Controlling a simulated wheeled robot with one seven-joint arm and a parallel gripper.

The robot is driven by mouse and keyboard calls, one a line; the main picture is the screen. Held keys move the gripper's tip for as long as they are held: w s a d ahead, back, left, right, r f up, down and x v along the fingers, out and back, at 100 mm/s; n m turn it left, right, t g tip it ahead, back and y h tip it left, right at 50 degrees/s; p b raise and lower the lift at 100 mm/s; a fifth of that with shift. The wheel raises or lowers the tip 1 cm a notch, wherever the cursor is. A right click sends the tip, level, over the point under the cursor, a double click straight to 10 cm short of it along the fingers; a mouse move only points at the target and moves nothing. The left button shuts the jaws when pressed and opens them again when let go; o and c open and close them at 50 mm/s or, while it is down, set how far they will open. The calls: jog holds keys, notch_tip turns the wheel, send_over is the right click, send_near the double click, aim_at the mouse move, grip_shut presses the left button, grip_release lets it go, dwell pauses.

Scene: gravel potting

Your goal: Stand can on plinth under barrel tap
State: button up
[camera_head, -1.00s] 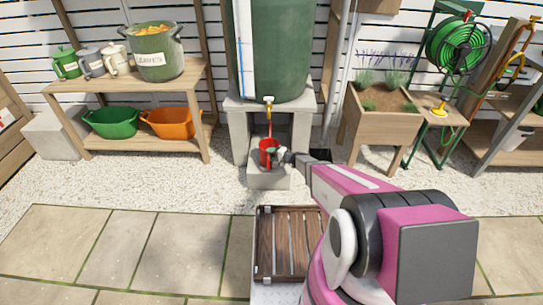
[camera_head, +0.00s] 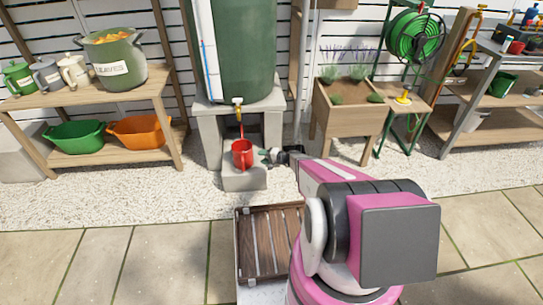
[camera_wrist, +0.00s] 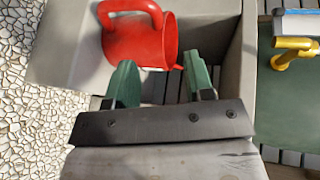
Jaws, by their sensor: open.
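The red can (camera_head: 242,154) stands upright on the low grey plinth (camera_head: 244,181), below the brass tap (camera_head: 238,102) of the green barrel (camera_head: 240,50). A thin red-orange line shows between can and tap; I cannot tell what it is. My gripper (camera_head: 268,156) is just right of the can, open and empty, with a small gap to it. In the wrist view, the green fingertips (camera_wrist: 162,78) are apart with nothing between them. The red can (camera_wrist: 140,42) lies beyond them with its handle at the top, and the tap (camera_wrist: 295,48) is at the right.
Concrete blocks (camera_head: 209,135) flank the plinth under the barrel's slab. A wooden planter (camera_head: 350,112) stands right of it, and a shelf with pots and tubs (camera_head: 150,78) stands left. A slatted wooden crate (camera_head: 262,240) is in front. Gravel between is clear.

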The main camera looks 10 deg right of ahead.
jog(key=s+r+n+g+h, duration=0.5)
jog(key=s+r+g, duration=0.1)
jog(key=s+r, duration=0.75)
jog(key=s+d+r+n+g+h, duration=0.1)
jog(key=s+d+r+h, duration=0.7)
jog(key=s+d+r, duration=0.1)
jog(key=shift+s+r, duration=0.5)
jog(key=shift+r, duration=0.05)
